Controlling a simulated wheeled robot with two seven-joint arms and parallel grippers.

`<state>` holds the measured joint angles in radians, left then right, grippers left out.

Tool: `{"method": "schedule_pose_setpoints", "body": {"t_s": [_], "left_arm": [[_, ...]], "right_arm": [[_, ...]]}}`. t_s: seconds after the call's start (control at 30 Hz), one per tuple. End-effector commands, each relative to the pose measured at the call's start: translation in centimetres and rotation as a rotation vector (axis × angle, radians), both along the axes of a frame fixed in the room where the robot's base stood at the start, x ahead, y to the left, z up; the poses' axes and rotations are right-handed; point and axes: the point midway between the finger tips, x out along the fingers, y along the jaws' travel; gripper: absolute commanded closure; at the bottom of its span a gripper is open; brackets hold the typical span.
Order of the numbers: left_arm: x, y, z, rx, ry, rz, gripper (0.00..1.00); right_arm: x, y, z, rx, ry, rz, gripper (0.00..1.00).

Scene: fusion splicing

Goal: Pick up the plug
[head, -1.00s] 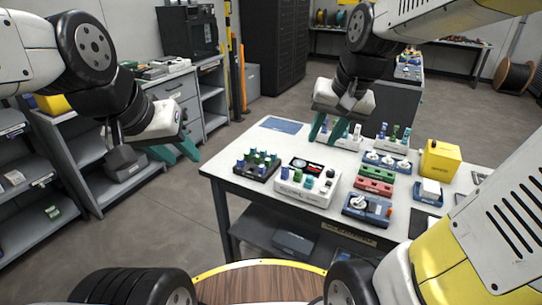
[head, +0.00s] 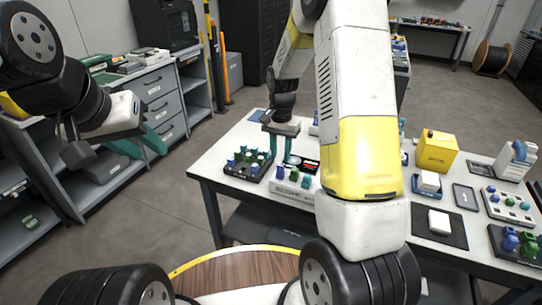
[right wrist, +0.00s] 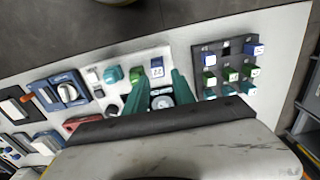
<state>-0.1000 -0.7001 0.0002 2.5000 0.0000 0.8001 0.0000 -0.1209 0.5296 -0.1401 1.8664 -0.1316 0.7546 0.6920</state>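Several small green, blue and teal plugs stand in a black rack (head: 262,176) at the table's left end; the rack also shows in the right wrist view (right wrist: 198,54). A white box (head: 286,190) beside the rack carries a blue plug (right wrist: 157,68), a green plug (right wrist: 136,75) and a teal one (right wrist: 113,75). My right gripper (head: 281,151) points down above the table near rack and box. Its teal fingers are apart and empty, with a round dial (right wrist: 161,101) seen between them. My left gripper (head: 142,146) hangs left of the table, fingers apart, empty.
My right arm hides the table's middle in the head view. A yellow box (head: 437,151), a dark mat with a white block (head: 439,221), a white panel with knobs (head: 508,206) and another black rack (head: 497,245) lie on the right side. Grey shelves and drawers stand left.

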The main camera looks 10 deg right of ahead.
Motion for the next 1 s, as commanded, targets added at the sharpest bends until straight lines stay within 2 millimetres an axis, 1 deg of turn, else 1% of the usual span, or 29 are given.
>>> {"method": "schedule_pose_setpoints", "body": {"t_s": [0.2, 0.3, 0.4, 0.6, 0.63, 0.77, 0.8, 1.0], "left_arm": [[0.0, 0.0, 0.0, 0.0, 0.0, 0.0, 0.64], [0.0, 0.0, 0.0, 0.0, 0.0, 0.0, 0.64], [0.0, 0.0, 0.0, 0.0, 0.0, 0.0, 0.64], [0.0, 0.0, 0.0, 0.0, 0.0, 0.0, 0.64], [0.0, 0.0, 0.0, 0.0, 0.0, 0.0, 0.64], [0.0, 0.0, 0.0, 0.0, 0.0, 0.0, 0.64], [0.0, 0.0, 0.0, 0.0, 0.0, 0.0, 0.64], [0.0, 0.0, 0.0, 0.0, 0.0, 0.0, 0.64]], "right_arm": [[-0.6, 0.0, -3.3, 0.001, 0.004, 0.001, 0.69], [-0.5, 0.0, -4.5, 0.0, 0.002, 0.001, 0.69], [-0.5, 0.0, -5.0, 0.001, 0.001, 0.002, 0.69], [-0.5, 0.0, -5.0, 0.001, -0.001, 0.002, 0.69], [-0.5, 0.0, -5.0, 0.001, -0.001, 0.002, 0.71], [-0.5, 0.0, -5.0, 0.001, -0.001, 0.002, 0.97], [-0.5, 0.0, -5.0, 0.001, -0.001, 0.002, 1.0], [-0.5, 0.0, -5.0, 0.001, -0.001, 0.002, 1.0]]}}
